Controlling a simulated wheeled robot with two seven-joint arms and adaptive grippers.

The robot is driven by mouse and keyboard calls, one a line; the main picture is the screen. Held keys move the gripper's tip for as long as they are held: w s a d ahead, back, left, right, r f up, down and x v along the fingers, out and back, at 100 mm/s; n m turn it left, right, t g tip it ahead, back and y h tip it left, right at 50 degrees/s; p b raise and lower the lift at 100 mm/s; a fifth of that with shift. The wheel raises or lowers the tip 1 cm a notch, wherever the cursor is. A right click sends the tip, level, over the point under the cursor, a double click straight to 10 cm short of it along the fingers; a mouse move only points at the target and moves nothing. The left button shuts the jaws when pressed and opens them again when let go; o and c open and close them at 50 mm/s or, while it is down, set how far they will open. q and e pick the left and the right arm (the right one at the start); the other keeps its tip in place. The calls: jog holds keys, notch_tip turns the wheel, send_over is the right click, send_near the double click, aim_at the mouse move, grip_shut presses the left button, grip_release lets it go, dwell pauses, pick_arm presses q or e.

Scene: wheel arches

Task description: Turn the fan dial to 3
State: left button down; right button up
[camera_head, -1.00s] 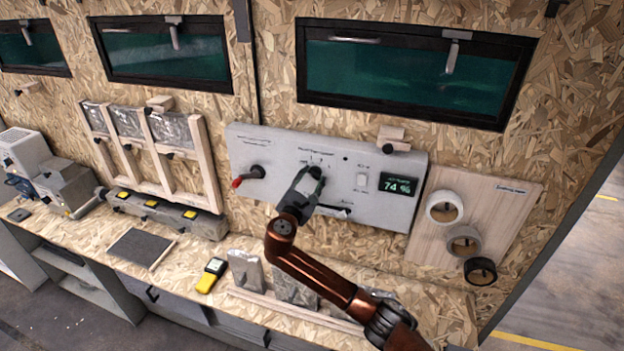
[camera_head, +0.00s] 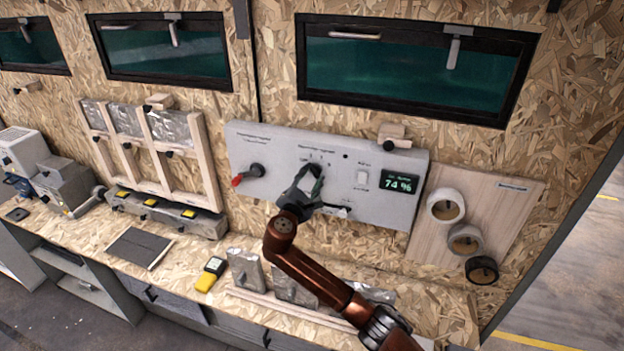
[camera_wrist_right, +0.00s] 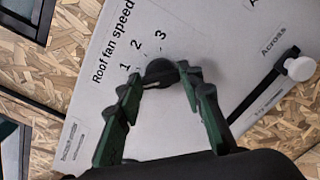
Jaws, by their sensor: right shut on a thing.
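The fan dial (camera_wrist_right: 162,70) is a small black knob on a pale panel, below the "Roof fan speed" label and the marks 1, 2 and 3. My right gripper (camera_wrist_right: 165,82) is shut on the dial, one finger on each side. In the head view my right gripper (camera_head: 314,172) is at the panel (camera_head: 290,200) and hides most of the dial. I cannot tell which number the dial points to.
A red-tipped lever (camera_head: 250,173) is left of the dial. A white switch (camera_head: 362,179) and a 74 % display (camera_head: 398,184) are to its right. The bench (camera_head: 220,285) below holds a yellow meter (camera_head: 211,274).

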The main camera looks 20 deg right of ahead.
jog(key=m+b, duration=0.1)
jog(key=m, duration=0.1)
jog(key=m+b, duration=0.2)
jog(key=m, duration=0.1)
jog(key=shift+f+m, duration=0.3)
jog(key=m+b, duration=0.3)
jog(key=m, duration=0.2)
jog(key=shift+f+b, duration=0.1)
jog(key=shift+b, duration=0.2)
jog(key=m+b, duration=0.3)
jog(key=m, duration=0.2)
jog(key=shift+m+b, duration=0.35)
jog(key=shift+m, duration=0.05)
jog(key=shift+m+b, duration=1.35)
jog(key=shift+m, duration=0.85)
jog(key=o, duration=1.2)
jog(key=shift+c, duration=0.2)
